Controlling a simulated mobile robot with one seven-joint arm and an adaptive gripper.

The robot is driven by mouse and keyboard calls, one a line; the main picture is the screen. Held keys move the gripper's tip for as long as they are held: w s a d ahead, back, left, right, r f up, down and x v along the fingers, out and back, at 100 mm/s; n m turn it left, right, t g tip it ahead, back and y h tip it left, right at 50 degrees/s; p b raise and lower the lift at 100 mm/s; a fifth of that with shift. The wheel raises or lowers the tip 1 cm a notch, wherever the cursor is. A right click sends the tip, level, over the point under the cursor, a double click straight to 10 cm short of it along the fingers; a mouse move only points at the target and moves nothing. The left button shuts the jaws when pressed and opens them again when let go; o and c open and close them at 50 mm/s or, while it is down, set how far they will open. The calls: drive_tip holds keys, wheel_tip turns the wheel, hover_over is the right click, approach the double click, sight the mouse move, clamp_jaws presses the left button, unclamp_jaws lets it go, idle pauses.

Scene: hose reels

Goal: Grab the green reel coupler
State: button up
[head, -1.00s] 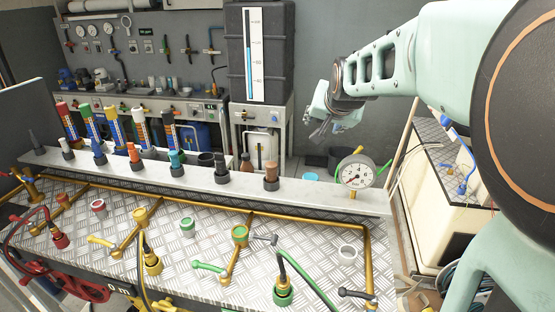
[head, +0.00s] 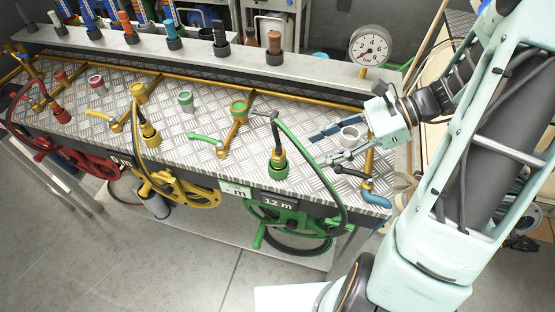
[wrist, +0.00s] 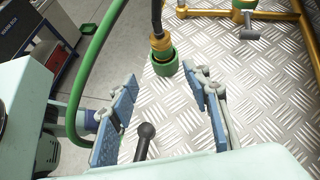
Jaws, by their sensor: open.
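The green reel coupler (head: 278,170) stands upright on the tread-plate bench, on the end of the green reel's hose. It has a green ring with a brass part and a black hose above it. In the wrist view the coupler (wrist: 164,62) is ahead of the fingers, near the middle of the gap between them. My gripper (head: 327,146) is open and empty, to the right of the coupler in the head view. Its two blue-padded fingers (wrist: 160,105) are apart and do not touch the coupler. The green hose reel (head: 290,222) hangs below the bench edge.
A black-knobbed lever (wrist: 146,132) rises between and below my fingers. The green hose (head: 312,165) arcs beside the coupler. A green-handled valve (head: 207,138) and a pressure gauge (head: 370,46) stand nearby.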

sight(279, 152)
drive_tip(key=a+f, duration=0.1)
drive_tip(key=a, duration=0.2)
drive_tip(key=a+m+y, duration=0.1)
drive_tip(key=a, duration=0.2)
drive_tip(key=a+f+y, duration=0.1)
drive_tip(key=a, duration=0.3)
drive_tip(key=shift+w+f+t, duration=0.3)
drive_tip(key=shift+w+t, duration=0.1)
clamp_jaws()
